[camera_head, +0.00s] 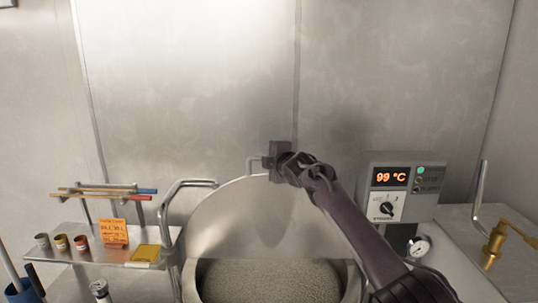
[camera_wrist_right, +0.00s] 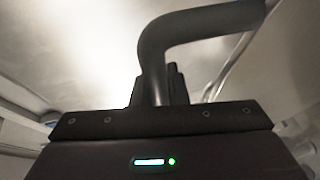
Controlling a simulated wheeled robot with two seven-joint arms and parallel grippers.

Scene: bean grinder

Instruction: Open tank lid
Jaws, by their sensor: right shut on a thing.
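The metal tank lid (camera_head: 240,212) stands raised and tilted back at the rear of the round tank (camera_head: 190,283). A grey, grainy mass (camera_head: 275,284) shows in the tank's open mouth. My right gripper (camera_head: 266,162) is at the top of the lid, shut on the lid's bent handle (camera_head: 251,164). In the right wrist view the handle (camera_wrist_right: 190,27) curves up from between the fingers of my right gripper (camera_wrist_right: 158,88). My left gripper is not in view.
A control box (camera_head: 398,190) reading 99 °C stands right of the tank, with a gauge (camera_head: 419,246) below. A brass valve (camera_head: 494,244) is at far right. A shelf (camera_head: 75,256) with small cups and an orange note (camera_head: 113,233) is left. A metal wall is close behind.

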